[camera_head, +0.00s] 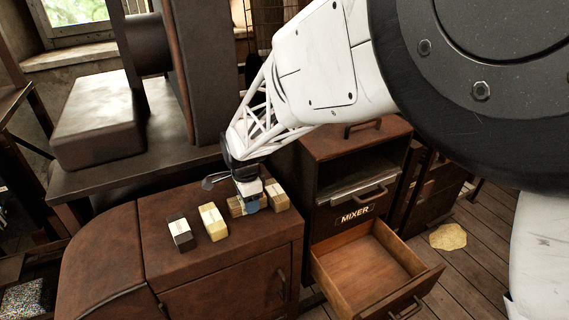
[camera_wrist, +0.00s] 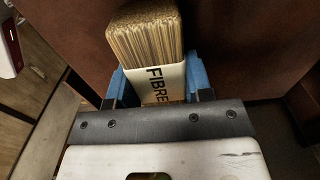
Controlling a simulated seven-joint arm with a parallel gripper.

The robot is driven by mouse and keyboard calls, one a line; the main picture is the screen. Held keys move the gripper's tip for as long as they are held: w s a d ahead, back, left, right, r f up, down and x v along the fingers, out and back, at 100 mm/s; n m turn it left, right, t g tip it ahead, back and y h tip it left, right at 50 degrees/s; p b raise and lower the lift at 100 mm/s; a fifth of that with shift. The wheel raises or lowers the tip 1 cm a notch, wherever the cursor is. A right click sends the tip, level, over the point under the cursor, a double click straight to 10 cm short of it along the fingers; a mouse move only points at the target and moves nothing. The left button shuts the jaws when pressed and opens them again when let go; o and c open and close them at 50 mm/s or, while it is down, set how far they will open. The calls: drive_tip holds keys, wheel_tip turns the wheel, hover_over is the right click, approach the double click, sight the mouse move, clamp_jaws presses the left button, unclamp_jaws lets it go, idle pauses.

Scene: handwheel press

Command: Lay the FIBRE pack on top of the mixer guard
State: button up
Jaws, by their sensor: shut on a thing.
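The FIBRE pack (camera_wrist: 145,35) is a tan, ridged block with a pale band reading FIBRE in the wrist view. My gripper (camera_wrist: 157,88) is shut on it, with a blue finger on each side of the band. In the head view the pack (camera_head: 236,206) is partly hidden by my gripper (camera_head: 249,198), over the brown cabinet top. I cannot tell whether the pack touches that top. A brown unit labelled MIXER (camera_head: 355,214) stands to the right, with a flat top. Which part of it is the guard is not clear.
A dark pack (camera_head: 180,234), a yellow pack (camera_head: 213,222) and another tan pack (camera_head: 277,197) are on the brown cabinet (camera_head: 225,255). An open, empty drawer (camera_head: 368,262) juts out below the MIXER label. A large press (camera_head: 105,115) stands at the left.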

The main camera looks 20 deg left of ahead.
drive_tip(key=shift+f, duration=0.15)
drive_tip(key=o, duration=0.9)
drive_tip(key=shift+o, duration=0.2)
wheel_tip(320, 180, up, 12)
idle(0.5)
idle(0.5)
